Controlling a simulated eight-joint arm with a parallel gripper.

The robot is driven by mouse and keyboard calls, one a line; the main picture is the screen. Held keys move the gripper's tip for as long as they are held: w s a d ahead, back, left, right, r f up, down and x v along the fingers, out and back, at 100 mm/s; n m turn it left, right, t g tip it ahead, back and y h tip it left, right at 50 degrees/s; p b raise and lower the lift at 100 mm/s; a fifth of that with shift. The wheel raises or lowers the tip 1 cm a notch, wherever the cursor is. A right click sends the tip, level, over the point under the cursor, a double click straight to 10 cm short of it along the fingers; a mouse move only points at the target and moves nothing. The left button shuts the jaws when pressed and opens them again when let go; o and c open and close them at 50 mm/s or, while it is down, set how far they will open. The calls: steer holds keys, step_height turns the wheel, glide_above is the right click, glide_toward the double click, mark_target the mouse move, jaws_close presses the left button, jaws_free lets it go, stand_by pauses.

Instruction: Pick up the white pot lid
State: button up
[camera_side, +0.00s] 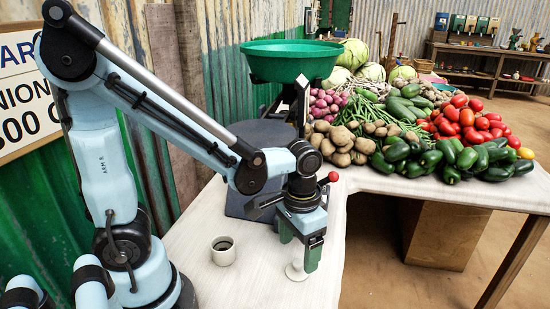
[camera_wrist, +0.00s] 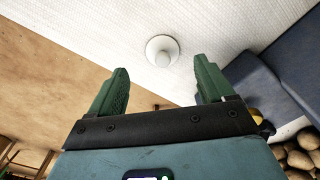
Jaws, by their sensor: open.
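A scale with a green pan (camera_side: 290,62) and dark base (camera_side: 240,200) stands behind my gripper. Potatoes (camera_side: 340,145), peppers (camera_side: 455,165) and tomatoes (camera_side: 465,122) are heaped to the right. The table around the lid is bare.

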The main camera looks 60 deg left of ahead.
mark_target(298, 262)
steer(key=shift+w+a+f, duration=0.1)
steer(key=shift+f, duration=1.2)
steer(key=shift+w+a+f, duration=0.1)
steer(key=shift+f, duration=1.2)
steer(key=c, duration=1.1)
steer(key=shift+r, duration=0.1)
